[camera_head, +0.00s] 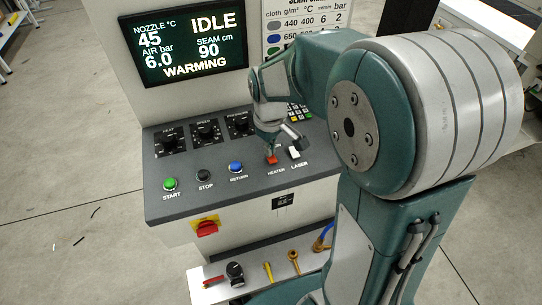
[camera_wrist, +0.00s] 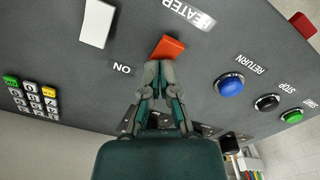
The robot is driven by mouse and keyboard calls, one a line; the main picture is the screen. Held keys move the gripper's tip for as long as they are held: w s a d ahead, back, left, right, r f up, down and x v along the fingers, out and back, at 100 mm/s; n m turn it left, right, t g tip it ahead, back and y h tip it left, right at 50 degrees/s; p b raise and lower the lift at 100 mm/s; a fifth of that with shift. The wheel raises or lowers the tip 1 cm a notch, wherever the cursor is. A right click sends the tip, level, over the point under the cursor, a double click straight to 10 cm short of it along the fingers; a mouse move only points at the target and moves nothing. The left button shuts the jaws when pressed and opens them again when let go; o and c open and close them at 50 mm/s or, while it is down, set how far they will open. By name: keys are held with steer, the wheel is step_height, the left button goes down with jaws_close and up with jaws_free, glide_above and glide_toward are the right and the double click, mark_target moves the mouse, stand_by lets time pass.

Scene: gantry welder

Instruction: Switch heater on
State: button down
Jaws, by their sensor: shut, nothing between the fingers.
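The heater switch (camera_head: 271,160) is a small red-orange rocker on the sloped dark panel, above the HEATER label. In the wrist view the heater switch (camera_wrist: 168,47) lies between the HEATER label and an ON label. My gripper (camera_head: 272,148) is shut and empty, pointing down at the switch. In the wrist view my gripper's fingertips (camera_wrist: 158,66) are at the switch's near edge and overlap it slightly; I cannot tell whether they touch. The display (camera_head: 190,45) reads IDLE, nozzle 45 and WARMING.
The white laser switch (camera_head: 293,153) is close to the right of the heater switch. Blue return (camera_head: 236,168), black stop (camera_head: 204,175) and green start (camera_head: 170,184) buttons lie to the left. Dials (camera_head: 205,131) and a keypad (camera_head: 299,112) are behind.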

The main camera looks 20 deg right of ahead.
steer(key=shift+r, duration=3.45)
steer(key=s+r+m+t, duration=0.2)
steer(key=s+m, duration=0.1)
steer(key=s, duration=0.5)
steer(key=s+r+m+t, duration=0.3)
steer(key=s, duration=0.5)
steer(key=shift+s+r+t, duration=0.15)
steer(key=shift+r+t, duration=0.05)
steer(key=shift+t, duration=0.1)
